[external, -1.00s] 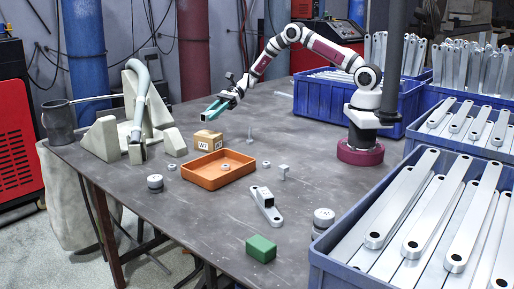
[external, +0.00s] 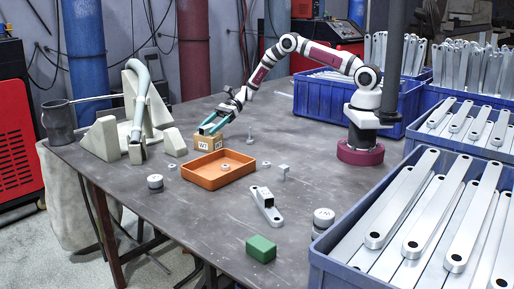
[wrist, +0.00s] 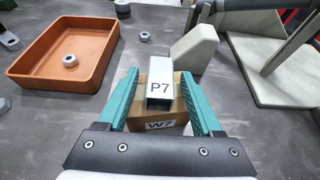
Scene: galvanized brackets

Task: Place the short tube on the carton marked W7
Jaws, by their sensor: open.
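The short tube (wrist: 160,88) is a pale square metal tube marked P7. In the wrist view it lies on top of the brown carton marked W7 (wrist: 158,126), with one open end toward the camera. The carton (external: 203,145) also shows in the external view, behind the orange tray. My gripper (wrist: 160,73) has teal fingers, one on each side of the tube, with visible gaps between. In the external view my gripper (external: 209,129) is open, low over the carton's top. The fingers partly hide the tube there.
An orange tray (external: 218,182) with a nut inside stands just in front of the carton. A pale wedge block (external: 175,142) stands left of the carton. A bracket (external: 266,208), a green block (external: 261,249) and small metal parts lie nearer. Blue crates (external: 340,107) line the right.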

